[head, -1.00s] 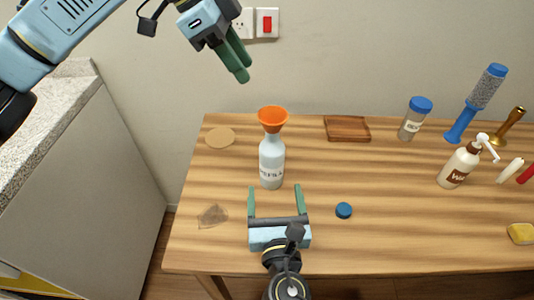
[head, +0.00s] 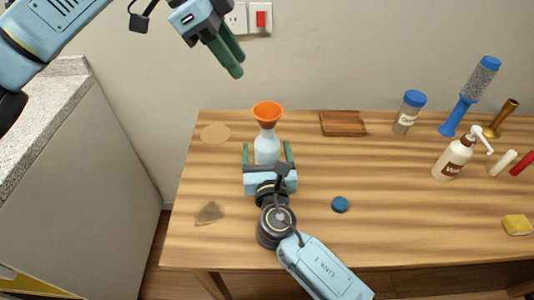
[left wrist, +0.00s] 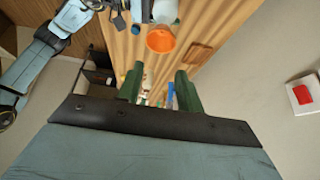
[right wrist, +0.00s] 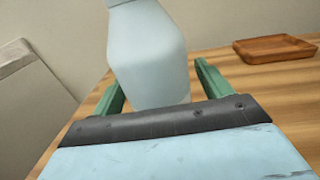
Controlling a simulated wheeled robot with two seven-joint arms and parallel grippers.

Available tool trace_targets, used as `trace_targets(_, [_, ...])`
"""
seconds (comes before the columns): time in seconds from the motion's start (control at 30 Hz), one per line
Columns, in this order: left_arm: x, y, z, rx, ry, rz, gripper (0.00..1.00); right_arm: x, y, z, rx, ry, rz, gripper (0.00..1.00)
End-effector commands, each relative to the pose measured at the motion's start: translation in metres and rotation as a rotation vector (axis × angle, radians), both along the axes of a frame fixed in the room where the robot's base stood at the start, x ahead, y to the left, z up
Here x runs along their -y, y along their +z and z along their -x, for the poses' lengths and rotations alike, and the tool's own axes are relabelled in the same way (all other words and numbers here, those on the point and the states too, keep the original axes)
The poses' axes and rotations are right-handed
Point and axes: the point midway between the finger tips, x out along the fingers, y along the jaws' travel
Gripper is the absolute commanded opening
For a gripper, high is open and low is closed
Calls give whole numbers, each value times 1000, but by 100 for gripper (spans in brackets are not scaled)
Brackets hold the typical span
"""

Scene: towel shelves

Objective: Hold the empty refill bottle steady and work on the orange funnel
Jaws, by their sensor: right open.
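The pale refill bottle (head: 267,147) stands upright on the table with the orange funnel (head: 267,114) in its mouth. My right gripper (head: 267,151) is open, with its green fingers on either side of the bottle's lower body. The right wrist view shows the bottle (right wrist: 150,60) between those fingers, with gaps beside it; its top and the funnel are out of that view. My left gripper (head: 230,58) is empty, high above the table by the wall. Its fingers stand apart in the left wrist view, where the funnel (left wrist: 161,40) shows beyond them.
A cork disc (head: 215,133) lies left of the bottle, and a wooden tray (head: 342,123) right of it. A blue cap (head: 340,204) and a brown stain (head: 209,213) are nearer. A blue-lidded jar (head: 408,113) and a pump bottle (head: 453,160) stand at right.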

Motion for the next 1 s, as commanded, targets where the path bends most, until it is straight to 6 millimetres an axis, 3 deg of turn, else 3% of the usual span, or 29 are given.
trace_targets(0.07, [0, 0, 0, 0, 0, 0, 36, 0, 0, 0, 0, 0, 0, 73])
trace_targets(0.4, [0, 0, 0, 0, 0, 0, 36, 0, 0, 0, 0, 0, 0, 29])
trace_targets(0.7, [13, -4, -1, -79, 131, -73, 76, 0, 0, 0, 0, 0, 0, 29])
trace_targets(1.0, [41, -15, -1, -235, 597, -307, 76, 0, 0, 0, 0, 0, 1, 29])
